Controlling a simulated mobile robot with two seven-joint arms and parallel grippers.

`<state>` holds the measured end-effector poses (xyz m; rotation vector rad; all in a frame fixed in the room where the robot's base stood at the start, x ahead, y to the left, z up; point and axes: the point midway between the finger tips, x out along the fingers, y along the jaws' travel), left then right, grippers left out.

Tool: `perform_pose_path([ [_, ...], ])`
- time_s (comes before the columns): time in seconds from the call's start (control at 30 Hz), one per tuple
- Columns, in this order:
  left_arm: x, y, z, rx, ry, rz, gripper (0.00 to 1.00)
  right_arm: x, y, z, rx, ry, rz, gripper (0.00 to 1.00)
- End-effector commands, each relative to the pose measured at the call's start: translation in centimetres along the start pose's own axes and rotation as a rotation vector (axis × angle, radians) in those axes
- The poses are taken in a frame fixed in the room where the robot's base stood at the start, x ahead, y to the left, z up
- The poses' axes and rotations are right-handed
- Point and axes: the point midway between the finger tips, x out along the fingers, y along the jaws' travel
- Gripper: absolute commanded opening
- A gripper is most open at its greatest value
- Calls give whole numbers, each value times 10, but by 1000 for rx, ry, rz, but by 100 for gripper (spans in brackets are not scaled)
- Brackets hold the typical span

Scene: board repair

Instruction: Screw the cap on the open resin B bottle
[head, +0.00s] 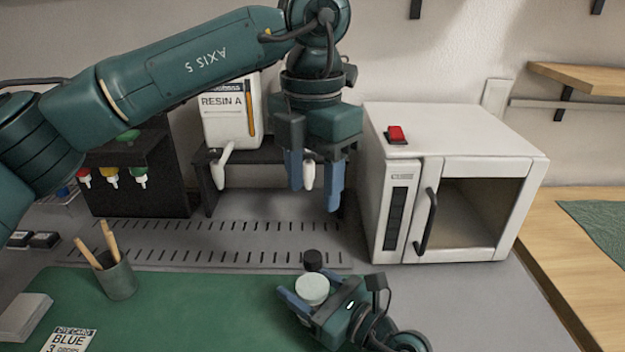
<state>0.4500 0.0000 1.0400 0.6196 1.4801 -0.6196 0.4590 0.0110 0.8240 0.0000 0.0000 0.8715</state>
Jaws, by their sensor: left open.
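My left gripper (314,185) is open, its blue fingers pointing down in front of the dark stand. Nothing shows clearly held in it; a white spout shows between and behind its fingers. A white container marked RESIN A (226,117) stands to its left. No resin B label is readable. My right gripper (309,296) is low, at the back edge of the green mat. A small black cap-like piece (313,259) is just behind that container.
A white oven-like cabinet (455,135) with a dark handle stands at the right. A pencil cup (116,277) stands on the green mat (200,310) at the left. A black dispenser (145,190) is behind. Grey table right of my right gripper is clear.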

Motion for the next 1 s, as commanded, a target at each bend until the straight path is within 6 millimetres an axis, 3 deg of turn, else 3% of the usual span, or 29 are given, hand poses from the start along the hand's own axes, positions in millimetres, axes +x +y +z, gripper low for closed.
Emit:
perform_pose_path([
  [0.23, 0, 0, 0, 0, 0, 0, 50, 0, 0, 0, 0, 0, 0, 77],
  [0.57, 1, 0, 0, 0, 0, 0, 50, -7, 0, -1, -1, 1, -1, 77],
  [0.67, 1, 0, 0, 0, 0, 0, 50, -21, 0, -2, -1, 3, 0, 77],
  [1.0, 16, 0, 0, 0, 0, 0, 50, -96, 0, -4, -1, 4, 0, 77],
])
